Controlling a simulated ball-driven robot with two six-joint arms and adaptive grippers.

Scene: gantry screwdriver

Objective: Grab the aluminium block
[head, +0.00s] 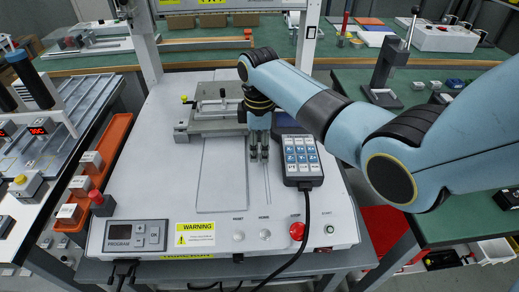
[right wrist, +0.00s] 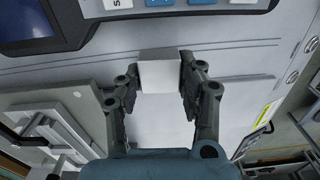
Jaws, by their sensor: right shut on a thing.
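The aluminium block (right wrist: 160,75) shows in the right wrist view as a pale, flat-faced piece between the two dark fingers. My right gripper (head: 259,156) points down over the white machine bed, just left of the teach pendant. In the right wrist view my right gripper (right wrist: 159,80) is shut on the block, with one finger at each side. In the head view the fingers hide the block or leave it too small to make out. I cannot tell whether the block touches the bed. My left gripper is not in view.
The keypad pendant (head: 301,160) stands close to the right of my gripper, with its cable running forward. A metal vise-like fixture (head: 213,118) lies behind to the left. The white bed (head: 160,185) is clear at left. A red button (head: 297,230) sits on the front panel.

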